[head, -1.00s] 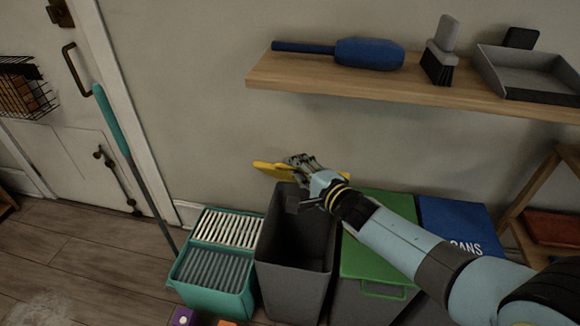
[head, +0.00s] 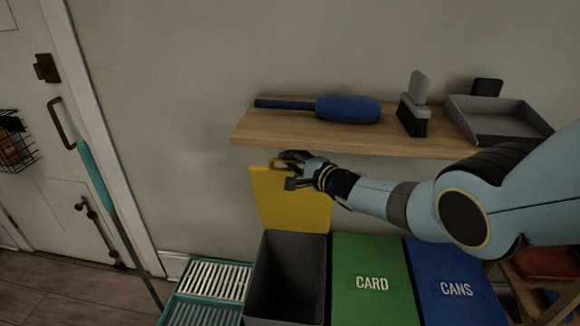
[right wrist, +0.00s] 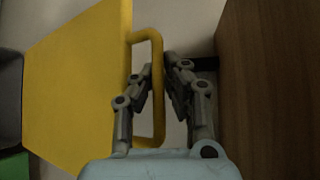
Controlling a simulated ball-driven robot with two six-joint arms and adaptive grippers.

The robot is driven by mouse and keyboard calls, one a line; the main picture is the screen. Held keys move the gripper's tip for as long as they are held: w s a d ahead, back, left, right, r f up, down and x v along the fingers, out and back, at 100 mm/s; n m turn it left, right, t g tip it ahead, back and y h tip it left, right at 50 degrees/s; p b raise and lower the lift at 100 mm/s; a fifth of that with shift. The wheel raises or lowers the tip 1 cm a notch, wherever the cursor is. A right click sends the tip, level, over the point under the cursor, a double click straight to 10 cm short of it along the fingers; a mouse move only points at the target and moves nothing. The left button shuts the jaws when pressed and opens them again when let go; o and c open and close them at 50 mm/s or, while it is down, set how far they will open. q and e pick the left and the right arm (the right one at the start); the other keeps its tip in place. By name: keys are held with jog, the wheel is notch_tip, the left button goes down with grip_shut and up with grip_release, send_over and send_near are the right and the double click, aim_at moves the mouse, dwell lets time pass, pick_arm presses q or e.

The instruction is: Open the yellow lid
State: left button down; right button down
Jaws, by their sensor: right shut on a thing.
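The yellow lid (head: 288,203) stands raised, close to upright, behind the open grey bin (head: 285,275). It is near the wall and below the shelf. My right gripper (head: 291,168) is at the lid's top edge, shut on its handle. In the right wrist view the yellow lid (right wrist: 80,75) fills the left side. Its loop handle (right wrist: 158,85) passes between the fingers of my right gripper (right wrist: 160,72). My left gripper is not in view.
A wooden shelf (head: 240,137) is just above my right gripper, holding a blue duster (head: 348,108), a brush (head: 414,110) and a dustpan (head: 490,120). The green CARD lid (head: 370,255) and blue CANS lid (head: 450,255) are shut. A teal crate (head: 215,262) stands left of the grey bin.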

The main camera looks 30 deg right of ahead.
dwell(0.3)
jog(key=c, duration=1.6)
grip_release()
jog(key=shift+c, duration=0.2)
jog(key=shift+s+d, duration=0.15)
jog(key=shift+s, duration=0.4)
jog(key=v, duration=1.1)
